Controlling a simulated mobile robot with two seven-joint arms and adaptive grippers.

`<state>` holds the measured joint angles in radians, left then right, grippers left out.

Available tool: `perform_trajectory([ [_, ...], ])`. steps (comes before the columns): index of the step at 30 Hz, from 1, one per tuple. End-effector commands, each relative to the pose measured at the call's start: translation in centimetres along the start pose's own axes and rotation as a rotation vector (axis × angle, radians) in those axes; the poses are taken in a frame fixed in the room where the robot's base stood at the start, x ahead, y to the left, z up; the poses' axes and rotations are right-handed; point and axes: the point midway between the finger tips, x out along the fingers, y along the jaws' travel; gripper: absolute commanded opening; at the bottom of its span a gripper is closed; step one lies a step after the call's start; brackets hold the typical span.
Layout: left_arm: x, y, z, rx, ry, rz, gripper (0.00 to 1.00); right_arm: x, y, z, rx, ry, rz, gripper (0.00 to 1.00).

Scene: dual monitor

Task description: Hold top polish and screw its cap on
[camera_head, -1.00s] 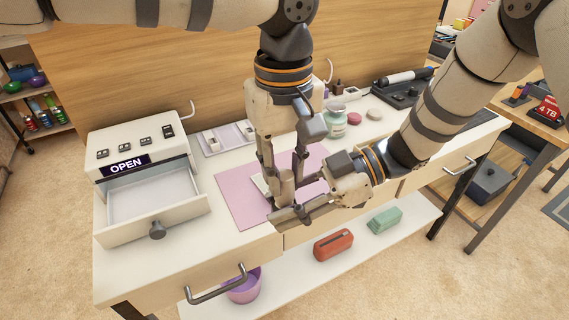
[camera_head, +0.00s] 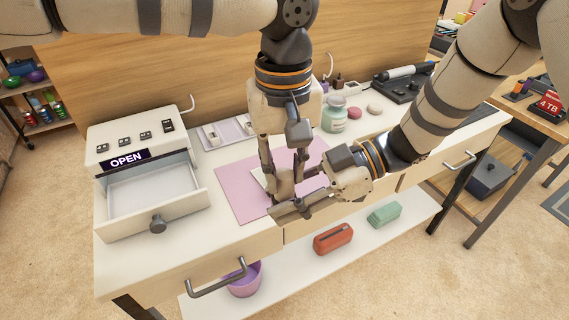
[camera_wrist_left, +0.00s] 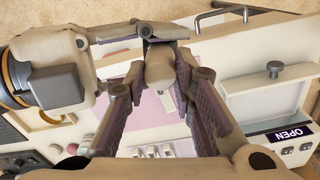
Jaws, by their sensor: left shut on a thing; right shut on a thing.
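My left gripper (camera_head: 283,183) points down over the front of the pink mat (camera_head: 237,190) and is shut on a tall brownish-tan cap (camera_wrist_left: 161,78), which shows between its fingers in the left wrist view. My right gripper (camera_head: 284,208) comes in from the right, just below the left one, and is shut at the same spot. The polish bottle in it is mostly hidden by fingers, so I cannot tell whether cap and bottle touch. The cap looks roughly upright above the right fingers.
A white box with an OPEN sign (camera_head: 127,159) and a pulled-out drawer (camera_head: 152,190) stands at left. A pale tray (camera_head: 226,132), a mint jar (camera_head: 334,115) and small dark bottles (camera_head: 338,84) stand behind. The white tabletop's front left is clear.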

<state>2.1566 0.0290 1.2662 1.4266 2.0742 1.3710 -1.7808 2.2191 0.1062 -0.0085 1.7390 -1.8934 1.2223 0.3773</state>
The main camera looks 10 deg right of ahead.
Motion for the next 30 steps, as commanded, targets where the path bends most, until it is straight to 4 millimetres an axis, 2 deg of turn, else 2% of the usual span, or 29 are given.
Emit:
perform_trajectory([
  [6,0.09,0.0,0.01,0.724,-0.009,0.006,0.0,0.0,0.01,0.05,0.001,-0.001,0.0,0.0],
  [9,0.07,-0.03,-0.02,1.003,-0.01,0.005,0.0,0.0,0.01,0.05,0.0,-0.001,0.0,0.0],
  [12,0.06,-0.03,-0.05,1.186,-0.01,0.004,0.0,0.0,0.01,0.05,0.0,-0.001,0.0,0.0],
  [16,0.04,-0.07,-0.07,1.282,-0.011,0.003,0.0,-0.01,0.0,0.05,0.0,-0.002,0.0,0.0],
  [23,0.03,-0.07,-0.07,1.286,-0.011,0.003,0.0,-0.01,0.0,0.07,0.001,-0.002,0.0,0.0],
  [24,0.03,-0.06,-0.07,1.286,-0.011,0.003,0.26,-0.01,0.0,0.07,0.001,-0.002,0.0,0.0],
  [26,0.03,-0.06,-0.07,1.285,-0.011,0.003,0.4,-0.01,0.0,0.07,0.001,-0.002,0.0,0.0],
  [27,0.04,-0.06,-0.07,1.285,-0.011,0.003,0.44,-0.01,0.0,0.07,0.001,-0.002,0.0,0.0],
  [30,0.04,-0.06,-0.07,1.285,-0.011,0.003,0.44,0.0,0.0,0.05,0.001,-0.001,0.0,0.0],
])
